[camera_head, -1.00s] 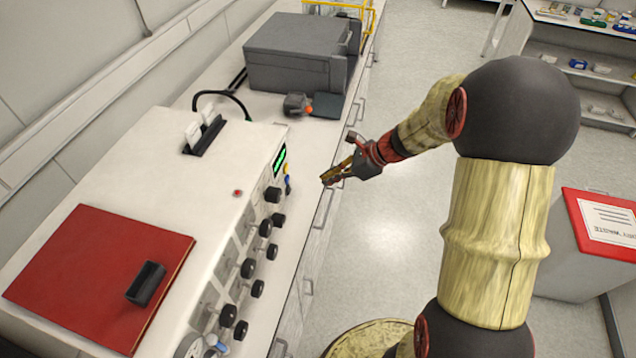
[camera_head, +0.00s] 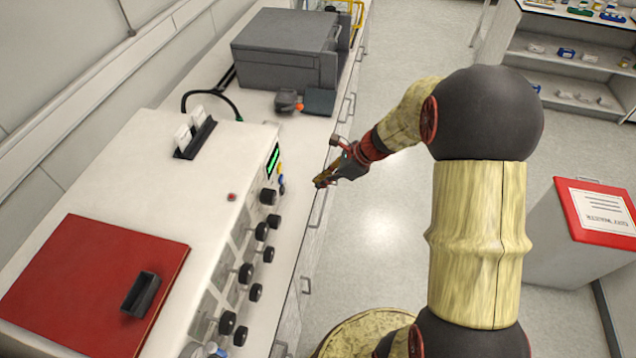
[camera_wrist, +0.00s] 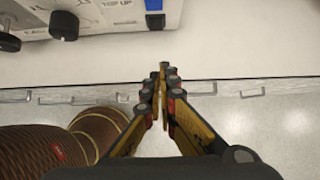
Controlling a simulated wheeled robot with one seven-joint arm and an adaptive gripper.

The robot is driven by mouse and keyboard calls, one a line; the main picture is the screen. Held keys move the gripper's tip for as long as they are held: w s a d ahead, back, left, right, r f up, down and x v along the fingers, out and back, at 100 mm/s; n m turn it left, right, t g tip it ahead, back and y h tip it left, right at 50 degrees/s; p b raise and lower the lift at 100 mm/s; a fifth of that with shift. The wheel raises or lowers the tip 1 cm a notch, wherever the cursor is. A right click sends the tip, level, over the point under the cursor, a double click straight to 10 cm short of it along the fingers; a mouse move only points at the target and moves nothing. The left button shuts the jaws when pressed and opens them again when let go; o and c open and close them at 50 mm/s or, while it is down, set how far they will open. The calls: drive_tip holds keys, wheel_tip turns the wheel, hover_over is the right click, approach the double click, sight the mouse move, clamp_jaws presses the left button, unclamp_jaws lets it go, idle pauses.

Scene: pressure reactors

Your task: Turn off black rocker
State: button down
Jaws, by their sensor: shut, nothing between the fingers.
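My gripper (camera_head: 318,182) is shut and empty. It hangs over the front edge of the bench, right of the white reactor unit (camera_head: 150,165), apart from its front panel. In the wrist view my closed fingertips (camera_wrist: 163,70) point toward the panel, with bare bench top between. A small black part (camera_wrist: 155,21) at the panel's lower edge, straight ahead of the fingertips, may be the black rocker; I cannot tell its position. In the head view the panel is seen at a steep angle and the rocker cannot be made out.
Several black knobs (camera_head: 246,273) stick out along the panel, left of the gripper. A green display (camera_head: 272,160) sits at its far end. A red plate (camera_head: 90,280) lies on the unit. A grey box (camera_head: 285,48) stands farther back. The floor aisle right of the bench is clear.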

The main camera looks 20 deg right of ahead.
sight(283, 189)
drive_tip(key=b+x, duration=0.2)
drive_tip(key=x, duration=0.5)
drive_tip(key=shift+f, duration=0.1)
drive_tip(key=w+a, duration=0.1)
drive_tip(key=a+b, duration=0.1)
drive_tip(key=shift+w+a+f, duration=0.35)
drive_tip(key=shift+w, duration=0.05)
drive_tip(key=shift+w+a, duration=0.35)
drive_tip(key=shift+a, duration=0.05)
drive_tip(key=b, duration=0.1)
drive_tip(key=f+b, duration=0.1)
drive_tip(key=b, duration=0.1)
drive_tip(key=shift+w+a+t+y, duration=0.2)
drive_tip(key=shift+t+y, duration=0.1)
drive_tip(key=shift+y, duration=0.1)
drive_tip(key=shift+a+r, duration=0.1)
drive_tip(key=shift+r, duration=0.35)
